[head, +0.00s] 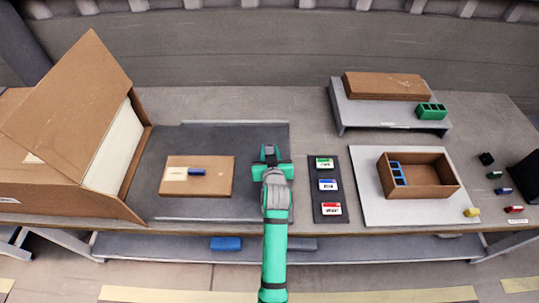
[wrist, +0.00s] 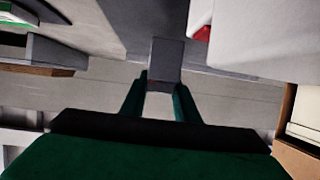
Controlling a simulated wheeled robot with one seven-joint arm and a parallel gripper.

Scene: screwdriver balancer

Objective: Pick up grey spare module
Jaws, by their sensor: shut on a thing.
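My gripper (head: 270,153) is over the right part of the dark grey mat, left of the narrow dark label strip. In the wrist view my gripper (wrist: 162,82) is shut on a small grey block, the grey spare module (wrist: 167,56), which shows between and beyond the two green fingertips. In the head view the module cannot be made out, as my green gripper and arm cover that spot. From these views I cannot tell whether the module touches the mat.
A wooden board (head: 220,185) with a blue piece lies left of my gripper. The label strip (head: 330,218) has green, blue and red labels. A brown open box (head: 438,190) stands on a light panel at right. A large tilted cardboard box (head: 65,100) stands at left.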

